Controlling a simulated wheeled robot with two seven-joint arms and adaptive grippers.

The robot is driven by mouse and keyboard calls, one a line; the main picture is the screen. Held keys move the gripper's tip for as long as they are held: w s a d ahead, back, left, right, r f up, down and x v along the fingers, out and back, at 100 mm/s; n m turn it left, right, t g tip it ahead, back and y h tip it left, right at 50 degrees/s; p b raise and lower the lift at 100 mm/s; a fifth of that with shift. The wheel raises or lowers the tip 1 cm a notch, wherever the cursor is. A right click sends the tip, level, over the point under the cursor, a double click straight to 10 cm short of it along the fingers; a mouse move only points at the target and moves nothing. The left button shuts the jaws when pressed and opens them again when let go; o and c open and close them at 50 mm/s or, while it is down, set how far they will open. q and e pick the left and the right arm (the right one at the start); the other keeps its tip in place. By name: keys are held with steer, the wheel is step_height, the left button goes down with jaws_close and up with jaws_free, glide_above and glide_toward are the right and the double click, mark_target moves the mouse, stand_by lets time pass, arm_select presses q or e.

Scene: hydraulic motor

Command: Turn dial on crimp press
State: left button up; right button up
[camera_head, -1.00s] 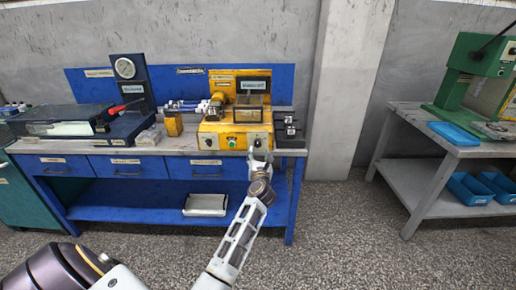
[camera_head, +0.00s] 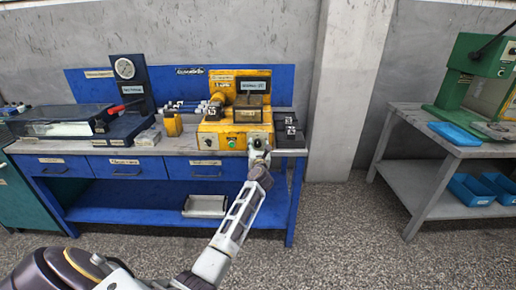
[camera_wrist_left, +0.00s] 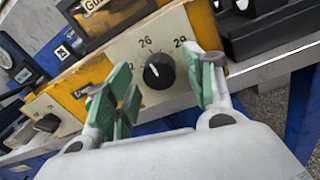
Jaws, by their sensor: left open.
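The yellow crimp press (camera_head: 222,123) stands on the blue workbench. Its dial (camera_wrist_left: 159,71) is a round black knob on a pale panel with numbers around it, seen in the left wrist view. My left gripper (camera_head: 259,150) is at the front right of the press, and its open green-padded fingers (camera_wrist_left: 162,92) show in the left wrist view. The fingers are on either side of the dial in that view, with the dial between them and a little beyond. I cannot tell whether they touch it. In the head view the gripper hides the dial. My right gripper is not in view.
A second black knob (camera_wrist_left: 47,123) sits on the panel to the left. Black blocks (camera_head: 290,131) stand right of the press. A gauge stand (camera_head: 130,85) and a red-handled tool (camera_head: 124,107) are at left. A grey table (camera_head: 440,150) with a green press stands at right.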

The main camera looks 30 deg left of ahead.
arm_select(q)
steer(key=shift+c, duration=0.2)
steer(key=c, duration=1)
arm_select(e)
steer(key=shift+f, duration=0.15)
